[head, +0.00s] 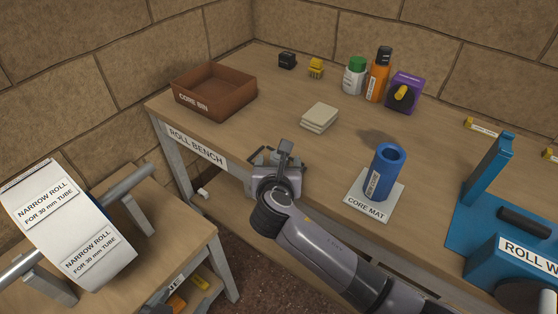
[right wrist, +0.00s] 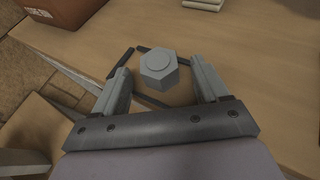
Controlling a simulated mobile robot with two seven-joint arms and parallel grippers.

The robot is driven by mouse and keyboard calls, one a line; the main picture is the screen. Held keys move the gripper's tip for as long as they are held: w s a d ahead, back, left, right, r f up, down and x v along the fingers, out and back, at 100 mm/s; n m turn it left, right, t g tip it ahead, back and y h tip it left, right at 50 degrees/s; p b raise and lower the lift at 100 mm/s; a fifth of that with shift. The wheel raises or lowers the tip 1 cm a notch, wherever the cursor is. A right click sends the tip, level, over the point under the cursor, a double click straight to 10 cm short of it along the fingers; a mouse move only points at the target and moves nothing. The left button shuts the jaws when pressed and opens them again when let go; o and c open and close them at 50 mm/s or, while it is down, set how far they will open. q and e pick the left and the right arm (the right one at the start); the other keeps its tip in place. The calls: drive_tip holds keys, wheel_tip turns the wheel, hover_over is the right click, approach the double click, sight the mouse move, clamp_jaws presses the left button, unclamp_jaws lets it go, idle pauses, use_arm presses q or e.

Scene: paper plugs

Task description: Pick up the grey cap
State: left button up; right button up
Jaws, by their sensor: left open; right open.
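The grey cap (right wrist: 159,71) is a six-sided block with a round top, seen in the right wrist view. It stands between the fingertips of my right gripper (head: 276,158), with a gap on both sides. This gripper is open and empty, over the front edge of the roll bench (head: 225,135). In the head view the gripper largely hides the cap's spot. I see no second arm, so my left gripper is not in view.
The brown core bin (head: 215,91) stands at the back left. Pale pads (head: 320,116) lie behind the gripper. A blue tube (head: 384,172) stands on the core mat (head: 393,208) to the right. Bottles (head: 378,75) stand at the back. A paper roll (head: 70,225) is at the left.

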drive_tip(key=shift+w, duration=0.25)
drive_tip(key=c, duration=1.1)
